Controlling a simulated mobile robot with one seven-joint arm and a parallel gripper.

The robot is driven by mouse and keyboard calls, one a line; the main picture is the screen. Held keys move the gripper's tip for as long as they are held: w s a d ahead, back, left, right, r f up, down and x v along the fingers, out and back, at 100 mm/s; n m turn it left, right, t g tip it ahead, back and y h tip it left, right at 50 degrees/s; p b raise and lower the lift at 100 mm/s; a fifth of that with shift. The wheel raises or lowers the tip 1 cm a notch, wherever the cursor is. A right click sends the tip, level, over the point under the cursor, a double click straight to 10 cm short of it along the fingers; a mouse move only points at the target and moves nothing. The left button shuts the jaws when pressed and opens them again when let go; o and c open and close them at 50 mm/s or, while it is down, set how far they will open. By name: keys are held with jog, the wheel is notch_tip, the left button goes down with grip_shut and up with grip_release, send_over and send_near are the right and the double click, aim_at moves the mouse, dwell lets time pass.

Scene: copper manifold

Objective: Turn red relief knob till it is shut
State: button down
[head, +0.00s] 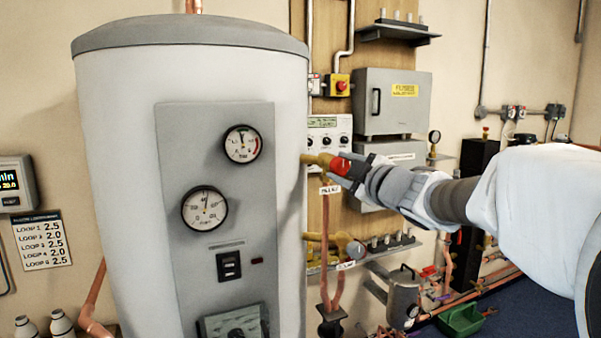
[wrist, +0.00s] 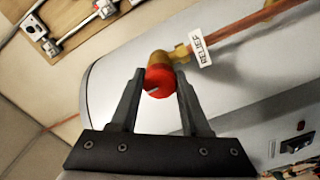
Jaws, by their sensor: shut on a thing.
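The red relief knob (head: 340,166) sits on the end of a brass valve (head: 316,159) beside the right side of the large grey tank. It also shows in the wrist view (wrist: 159,81), with a pale mark on its face. A white tag reading RELIEF (wrist: 201,47) hangs at the copper pipe next to the valve. My gripper (head: 352,169) reaches in from the right and is shut on the knob. In the wrist view my gripper's two dark fingers (wrist: 160,88) stand on either side of the knob. The head view hides part of the knob behind the fingers.
The grey tank (head: 120,180) with two dials stands close left of the valve. A second brass valve (head: 320,238) and a shelf of fittings lie below. A grey cabinet (head: 405,115) hangs behind my gripper. A green tray (head: 461,319) is on the floor at right.

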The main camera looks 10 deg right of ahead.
jog(key=shift+n, duration=0.3)
jog(key=shift+c, duration=1.9)
grip_release()
jog(key=shift+s, duration=0.1)
jog(key=p+v, duration=0.2)
jog(key=v, duration=1.5)
jog(key=shift+s, duration=0.1)
